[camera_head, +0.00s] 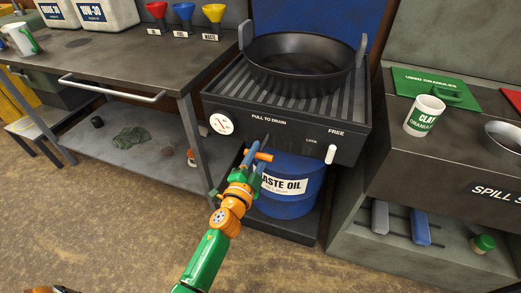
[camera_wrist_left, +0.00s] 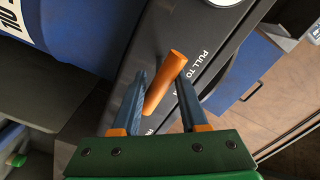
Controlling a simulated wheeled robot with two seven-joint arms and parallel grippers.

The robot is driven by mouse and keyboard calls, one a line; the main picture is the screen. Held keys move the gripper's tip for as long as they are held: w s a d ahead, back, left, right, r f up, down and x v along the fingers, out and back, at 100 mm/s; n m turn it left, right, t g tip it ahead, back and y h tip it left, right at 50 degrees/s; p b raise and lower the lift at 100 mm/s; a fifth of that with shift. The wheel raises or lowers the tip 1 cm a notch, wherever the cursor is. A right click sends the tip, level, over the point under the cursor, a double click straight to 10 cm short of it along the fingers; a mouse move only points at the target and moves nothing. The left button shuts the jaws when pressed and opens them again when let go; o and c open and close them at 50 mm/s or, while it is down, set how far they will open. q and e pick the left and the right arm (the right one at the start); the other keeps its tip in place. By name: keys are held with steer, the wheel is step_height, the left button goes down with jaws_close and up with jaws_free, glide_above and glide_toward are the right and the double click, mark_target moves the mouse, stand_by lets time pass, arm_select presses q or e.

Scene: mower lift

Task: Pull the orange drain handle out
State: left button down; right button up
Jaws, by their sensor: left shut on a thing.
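The orange drain handle (camera_head: 263,156) is a short bar at the front of the black drain unit (camera_head: 300,140), below the words "PULL TO DRAIN". My left gripper (camera_head: 255,152) reaches up to it from below and is shut on it. In the left wrist view the handle (camera_wrist_left: 165,82) lies slanted between the two dark fingers of the gripper (camera_wrist_left: 160,95). The inner end of the handle is hidden, so I cannot tell how far out it stands. My right gripper is not in view.
A blue waste oil drum (camera_head: 290,195) stands under the unit, close to my left gripper. A wide black pan (camera_head: 303,65) sits on the unit's ribbed top. A white lock lever (camera_head: 331,154) is at the right of the front. A workbench (camera_head: 130,60) stands left.

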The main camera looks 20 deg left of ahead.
arm_select(q)
steer(key=shift+f, duration=0.15)
steer(key=c, duration=0.6)
jaws_free()
steer(key=shift+o, duration=0.4)
steer(key=shift+s, duration=0.1)
steer(key=s, duration=0.7)
steer(key=shift+a, duration=0.1)
